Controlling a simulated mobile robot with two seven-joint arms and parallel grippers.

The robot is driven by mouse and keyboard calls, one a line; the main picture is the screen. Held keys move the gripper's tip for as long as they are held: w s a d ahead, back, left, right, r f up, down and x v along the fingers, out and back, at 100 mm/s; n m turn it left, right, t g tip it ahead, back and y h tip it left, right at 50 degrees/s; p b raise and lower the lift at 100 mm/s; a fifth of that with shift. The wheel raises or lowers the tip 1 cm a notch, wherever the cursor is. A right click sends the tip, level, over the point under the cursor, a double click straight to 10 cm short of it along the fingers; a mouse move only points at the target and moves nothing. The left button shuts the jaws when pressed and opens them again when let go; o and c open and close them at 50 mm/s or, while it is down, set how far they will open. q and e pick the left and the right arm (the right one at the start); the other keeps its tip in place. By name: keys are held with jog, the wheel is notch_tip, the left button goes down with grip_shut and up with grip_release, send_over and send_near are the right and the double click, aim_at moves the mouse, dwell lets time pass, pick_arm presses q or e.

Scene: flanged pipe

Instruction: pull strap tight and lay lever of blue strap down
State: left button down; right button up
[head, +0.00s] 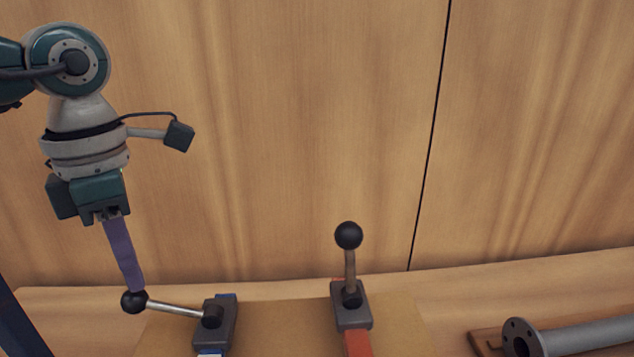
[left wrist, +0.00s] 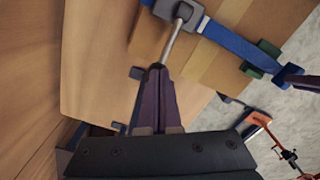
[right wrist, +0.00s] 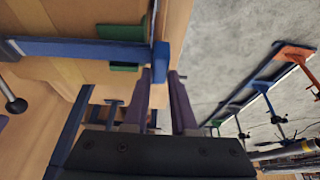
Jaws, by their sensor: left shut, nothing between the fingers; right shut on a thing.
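The blue strap's buckle (head: 213,318) sits on a cardboard-brown box. Its lever (head: 172,307) leans far over to the left, with a black ball knob (head: 133,301) at the end. My left gripper (head: 133,288) is shut and empty, its fingertips right at the knob. In the left wrist view the fingers (left wrist: 157,70) hide the knob, and the blue strap (left wrist: 235,42) runs from the buckle over the box. My right gripper (right wrist: 160,76) is shut on the strap's blue end tab (right wrist: 162,60), just past the box edge. It is out of the head view.
A second buckle (head: 350,304) with an upright black-knobbed lever and a red strap (head: 358,344) stands to the right. A grey flanged pipe (head: 580,335) lies further right. Green corner pieces (right wrist: 122,32) sit under the blue strap at the box edge. A wooden wall (head: 280,130) rises behind.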

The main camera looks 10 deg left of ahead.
pick_arm(q)
jog(key=shift+r, duration=2.7)
pick_arm(e)
jog(key=shift+s, duration=0.1)
jog(key=o, duration=0.8)
pick_arm(q)
notch_tip(320, 180, up, 12)
jog(key=p, duration=1.2)
pick_arm(e)
jog(key=v, duration=1)
pick_arm(q)
jog(key=shift+f, duration=0.15)
